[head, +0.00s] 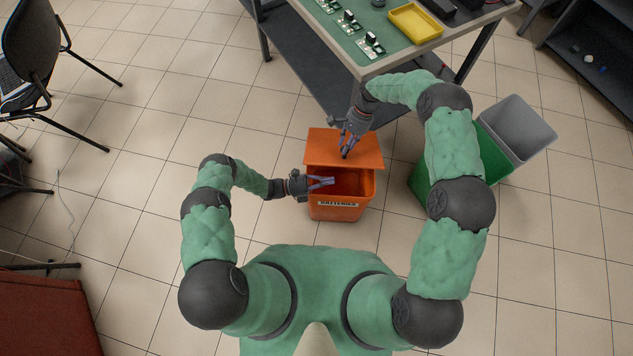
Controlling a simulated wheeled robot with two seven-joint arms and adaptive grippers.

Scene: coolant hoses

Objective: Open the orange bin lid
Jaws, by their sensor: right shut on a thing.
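The orange bin (336,211), labelled "BATTERIES", stands on the floor in front of me in the head view. Its orange lid (371,147) is at the far side of the bin, and the dark red inside shows between the lid and the front rim. My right gripper (345,153) comes down from above and is shut on the lid near its middle; its fingers hide the spot they hold. My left gripper (333,181) reaches in from the left over the bin's opening. Its fingertips are too small to tell whether they are open.
A workbench (360,62) with circuit boards and a yellow tray (416,23) stands beyond the bin. A green bin (425,183) and a grey bin (517,128) stand at right. A chair (35,50) is far left.

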